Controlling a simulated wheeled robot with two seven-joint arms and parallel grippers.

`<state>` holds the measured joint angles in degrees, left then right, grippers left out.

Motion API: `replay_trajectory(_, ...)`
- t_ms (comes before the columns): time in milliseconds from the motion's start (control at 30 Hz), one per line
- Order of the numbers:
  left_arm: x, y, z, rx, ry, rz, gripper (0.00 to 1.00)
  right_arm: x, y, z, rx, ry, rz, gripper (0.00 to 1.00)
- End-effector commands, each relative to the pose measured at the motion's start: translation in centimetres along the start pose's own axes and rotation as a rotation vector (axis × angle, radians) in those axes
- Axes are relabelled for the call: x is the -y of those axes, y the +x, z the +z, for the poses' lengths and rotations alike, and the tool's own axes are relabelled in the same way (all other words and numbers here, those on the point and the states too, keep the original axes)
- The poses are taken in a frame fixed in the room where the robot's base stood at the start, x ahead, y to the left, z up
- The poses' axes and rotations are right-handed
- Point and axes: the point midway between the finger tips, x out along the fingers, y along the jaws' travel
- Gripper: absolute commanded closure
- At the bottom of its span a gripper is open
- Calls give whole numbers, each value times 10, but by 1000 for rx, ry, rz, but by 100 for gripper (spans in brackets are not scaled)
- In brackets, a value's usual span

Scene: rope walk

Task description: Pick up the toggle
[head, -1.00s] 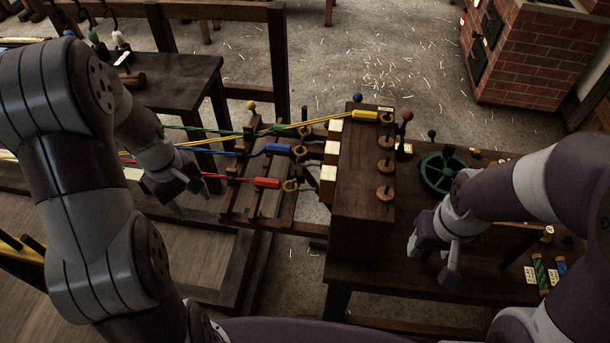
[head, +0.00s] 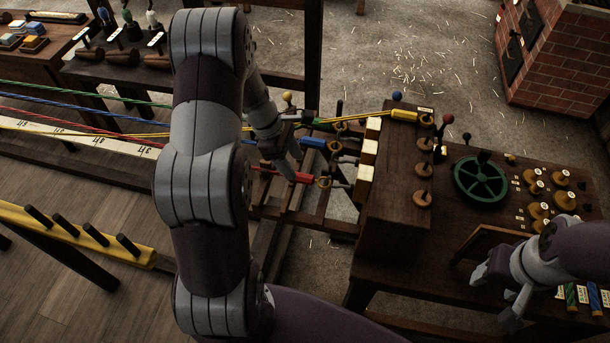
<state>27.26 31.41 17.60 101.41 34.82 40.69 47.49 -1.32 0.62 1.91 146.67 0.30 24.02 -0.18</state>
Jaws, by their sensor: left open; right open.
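I cannot tell for sure which piece is the toggle. Short brown wooden pieces, (head: 122,57) one of them in the middle, lie on the dark table at the back left, before small labelled tools. My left gripper (head: 288,160) is open and reaches down over the strand ends, close to the red sleeve (head: 297,177) and the blue sleeve (head: 314,143); whether it touches them is unclear. My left arm hides part of the strands. My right gripper (head: 497,293) is open and empty over the front of the right bench.
Coloured strands (head: 70,92) run in from the left to the dark wooden machine box (head: 398,200). A green handwheel (head: 481,180) and several wooden knobs stand on the bench. A yellow rail with pegs (head: 85,236) is at lower left. A brick stove (head: 560,55) stands back right.

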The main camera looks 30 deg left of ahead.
Motion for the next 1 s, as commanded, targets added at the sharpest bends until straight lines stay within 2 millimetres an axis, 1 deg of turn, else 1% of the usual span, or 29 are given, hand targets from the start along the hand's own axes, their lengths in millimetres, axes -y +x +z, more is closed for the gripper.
replay_trajectory(167, -1, 28, 6, 1, 1, -6, 43, 0, -14, -2, 0, 0, 0, 44)
replay_trajectory(200, -1, 37, 6, 0, 1, -5, 43, 0, -14, -2, 0, 0, 0, 44)
replay_trajectory(300, -2, 50, 5, 0, 1, -1, 43, 0, -14, -2, 0, 0, 0, 44)
replay_trajectory(400, -2, 53, 4, -1, 2, 0, 43, 0, -14, -2, 0, 0, 0, 44)
replay_trajectory(533, -2, 53, 4, -1, 2, 0, 43, 0, -14, -2, 0, 0, 0, 44)
replay_trajectory(567, -2, 53, 4, -1, 2, 0, 49, 0, -14, -2, 0, 0, 0, 44)
replay_trajectory(600, -2, 53, 4, -1, 2, 0, 62, 0, -14, -2, 0, 0, 0, 44)
replay_trajectory(667, -2, 53, 4, -1, 2, 0, 82, 0, -14, -2, 0, 0, 0, 44)
replay_trajectory(700, -2, 53, 4, -1, 2, 0, 95, 0, -14, -2, 0, 0, 0, 44)
replay_trajectory(1000, -2, 51, 5, -1, 3, 1, 95, 0, -13, -2, 0, 0, 0, 44)
